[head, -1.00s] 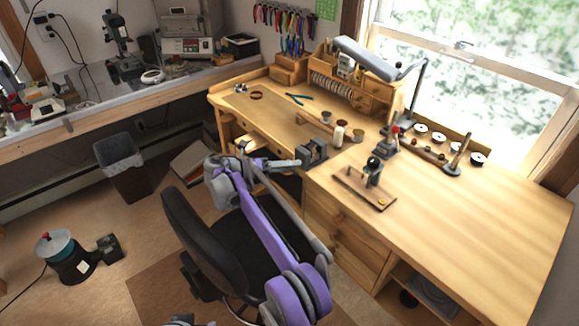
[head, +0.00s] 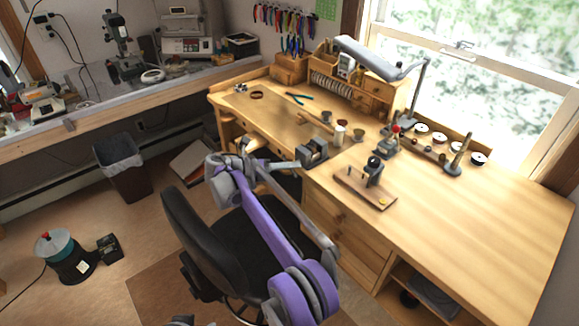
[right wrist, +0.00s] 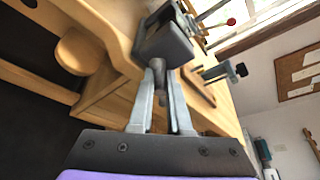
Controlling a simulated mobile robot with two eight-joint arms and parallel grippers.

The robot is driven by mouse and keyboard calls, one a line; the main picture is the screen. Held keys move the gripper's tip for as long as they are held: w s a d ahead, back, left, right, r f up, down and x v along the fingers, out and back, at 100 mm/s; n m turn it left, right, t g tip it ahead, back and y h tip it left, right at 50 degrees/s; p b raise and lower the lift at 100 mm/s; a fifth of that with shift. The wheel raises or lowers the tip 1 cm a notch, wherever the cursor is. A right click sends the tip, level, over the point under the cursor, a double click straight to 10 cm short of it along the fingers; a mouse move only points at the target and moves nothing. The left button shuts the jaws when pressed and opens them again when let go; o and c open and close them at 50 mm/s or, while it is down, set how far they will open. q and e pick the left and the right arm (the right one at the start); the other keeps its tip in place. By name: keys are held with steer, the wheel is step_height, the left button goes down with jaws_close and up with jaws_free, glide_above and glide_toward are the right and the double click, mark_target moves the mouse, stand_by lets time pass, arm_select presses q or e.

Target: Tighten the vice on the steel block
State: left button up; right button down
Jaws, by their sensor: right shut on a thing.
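The grey vice (head: 313,152) is mounted at the near edge of the wooden workbench. In the right wrist view its dark body (right wrist: 166,45) is straight ahead of the fingers. My right gripper (head: 296,163) reaches the vice from the left. In the right wrist view its two fingers (right wrist: 160,82) are closed around the vice's screw end or handle (right wrist: 160,68), just in front of the body. The fingers hide much of that part. I cannot clearly make out the steel block between the jaws.
A black office chair (head: 205,240) stands under my right arm, close to the bench (head: 470,220). A small drill-like stand on a wooden board (head: 352,190) is right of the vice. The bench's right side is clear.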

steer(key=m+t+y, duration=0.1)
steer(key=m, duration=0.2)
steer(key=shift+d+y+b, duration=0.1)
steer(key=shift+y+b, duration=0.25)
steer(key=shift+y, duration=0.05)
steer(key=m+t+y, duration=0.1)
steer(key=m, duration=0.1)
steer(key=shift+s+m+t+b, duration=0.1)
steer(key=shift+m+t+b, duration=0.2)
steer(key=shift+f+m+t+y+b, duration=0.1)
steer(key=shift+m+t+y+b, duration=0.3)
steer(key=shift+m+t, duration=0.6)
steer(key=m+t+y, duration=0.1)
steer(key=m, duration=0.2)
steer(key=shift+f+m, duration=0.1)
steer(key=shift+m, duration=0.2)
steer(key=m+t+b, duration=0.1)
steer(key=m+t, duration=0.1)
steer(key=m, duration=0.1)
steer(key=shift+y, duration=0.3)
steer(key=m+t, duration=0.1)
steer(key=m, duration=0.2)
steer(key=shift+f+t, duration=0.1)
steer(key=shift+t, duration=0.3)
steer(key=m, duration=0.2)
steer(key=m+t+h, duration=0.1)
steer(key=m, duration=0.1)
steer(key=shift+t+b, duration=0.3)
steer(key=shift+m+h, duration=0.6)
steer(key=shift+m, duration=1.3)
